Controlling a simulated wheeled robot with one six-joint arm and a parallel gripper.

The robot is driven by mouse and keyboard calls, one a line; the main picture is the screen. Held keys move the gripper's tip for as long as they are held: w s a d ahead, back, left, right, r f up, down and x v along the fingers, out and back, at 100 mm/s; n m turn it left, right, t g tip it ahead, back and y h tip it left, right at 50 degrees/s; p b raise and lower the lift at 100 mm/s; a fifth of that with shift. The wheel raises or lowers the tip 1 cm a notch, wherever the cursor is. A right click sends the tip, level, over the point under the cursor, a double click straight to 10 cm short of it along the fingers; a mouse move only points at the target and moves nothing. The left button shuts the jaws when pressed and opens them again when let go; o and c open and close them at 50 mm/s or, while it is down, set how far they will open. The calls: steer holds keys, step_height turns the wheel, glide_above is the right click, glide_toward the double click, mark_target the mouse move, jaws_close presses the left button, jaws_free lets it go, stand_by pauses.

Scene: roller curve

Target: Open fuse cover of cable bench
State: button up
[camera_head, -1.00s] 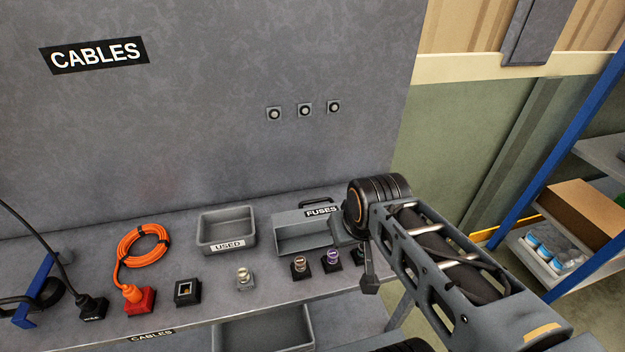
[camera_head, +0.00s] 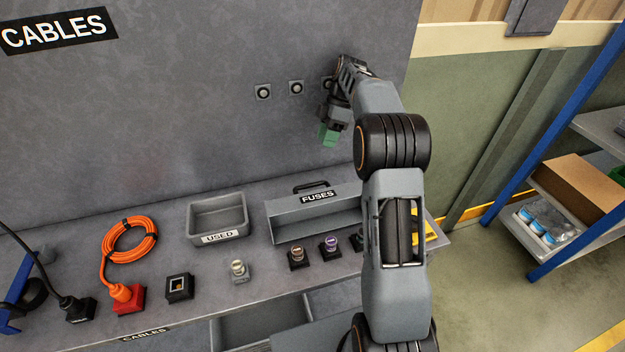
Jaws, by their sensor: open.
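The grey fuse box (camera_head: 290,228) stands toward the right of the bench, with a "FUSES" label (camera_head: 318,197) on its upper part. A dark handle (camera_head: 311,187) shows behind the label. I cannot tell clearly how far its cover is open. My gripper (camera_head: 328,136), with green fingertips, is open in front of the wall panel, above and behind the fuse box and apart from it. It points downward. My arm hides the right end of the box.
Left of the box stand a grey "USED" tray (camera_head: 218,218) and an orange cable coil (camera_head: 130,240). Several small fuse sockets line the front, including one with a purple top (camera_head: 331,246). Round fittings (camera_head: 263,92) sit on the wall panel. Blue-framed shelving (camera_head: 560,235) stands at right.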

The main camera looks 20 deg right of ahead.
steer(key=p+x, duration=0.1)
steer(key=x, duration=1.3)
steer(key=shift+c, duration=0.3)
jaws_close()
